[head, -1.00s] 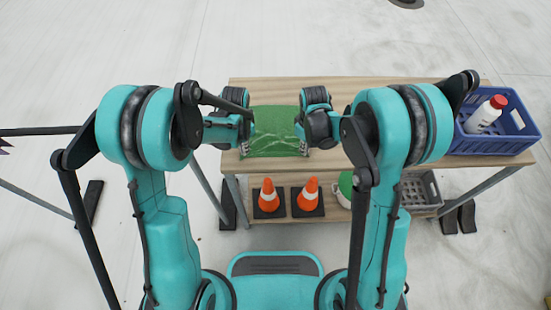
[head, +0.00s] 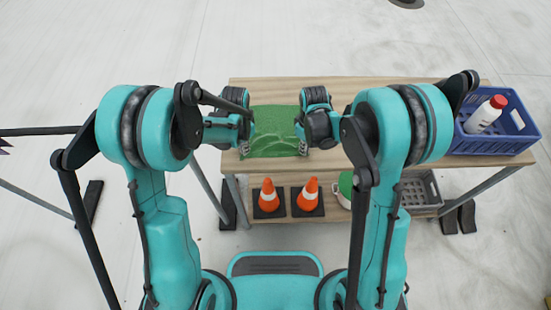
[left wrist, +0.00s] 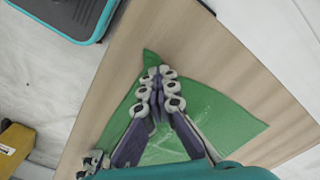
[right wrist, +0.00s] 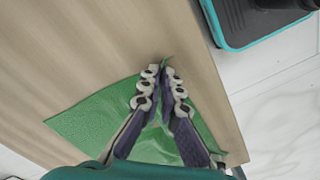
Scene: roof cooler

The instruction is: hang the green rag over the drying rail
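The green rag (head: 275,125) lies on the wooden table top (head: 390,95), between my two grippers. My left gripper (head: 244,148) is at the rag's near left corner. In the left wrist view its fingertips (left wrist: 160,72) meet on a green corner (left wrist: 150,57) that pokes out past them. My right gripper (head: 303,148) is at the near right corner. In the right wrist view its fingertips (right wrist: 164,72) meet on another green corner (right wrist: 168,61). The rest of the rag appears to rest on the table. I cannot clearly identify the drying rail; a dark bar (head: 40,131) shows at the left.
A blue crate (head: 490,145) with a white, red-capped bottle (head: 485,117) stands at the table's right end. Two orange cones (head: 268,195) and a grey crate (head: 420,190) sit on the lower shelf. The table behind the rag is clear.

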